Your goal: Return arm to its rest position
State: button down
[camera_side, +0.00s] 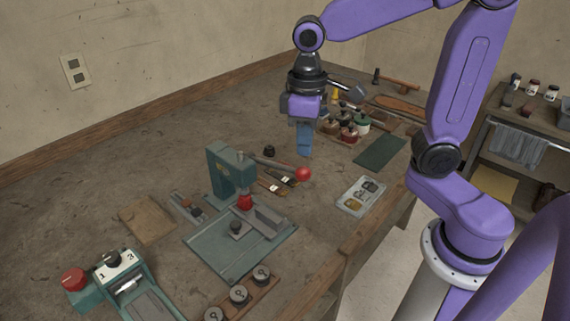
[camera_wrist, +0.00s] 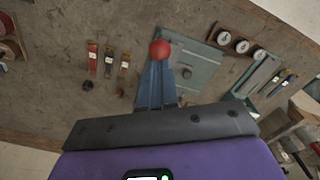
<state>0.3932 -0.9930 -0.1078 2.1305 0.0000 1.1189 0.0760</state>
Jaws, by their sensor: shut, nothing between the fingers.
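My gripper (camera_side: 305,152) hangs pointing down over the bench, its blue fingers together and empty. In the side view it is just above the red ball knob (camera_side: 303,173) of the stitcher's lever, with a small gap in the picture; the true distance is unclear. The teal sole stitcher (camera_side: 228,172) stands on its teal base plate (camera_side: 213,252). In the wrist view my closed blue fingers (camera_wrist: 157,75) point toward the red knob (camera_wrist: 160,48), which shows just past their tips.
A teal device with a red knob (camera_side: 74,279) stands at the front left. Several round gauges (camera_side: 239,295) lie at the bench's front edge. A tray (camera_side: 361,196), a dark green mat (camera_side: 381,152), jars (camera_side: 349,133) and a hammer (camera_side: 396,82) lie to the right and back.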

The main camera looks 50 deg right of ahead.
jog(key=s+d+f+n, duration=0.1)
jog(key=s+f+n, duration=0.1)
jog(key=s, duration=0.6)
jog(key=s+d+f+n, duration=0.2)
jog(key=s+f+n, duration=0.1)
jog(key=s, duration=0.5)
jog(key=shift+s+d+n, duration=0.3)
jog(key=shift+n, duration=0.5)
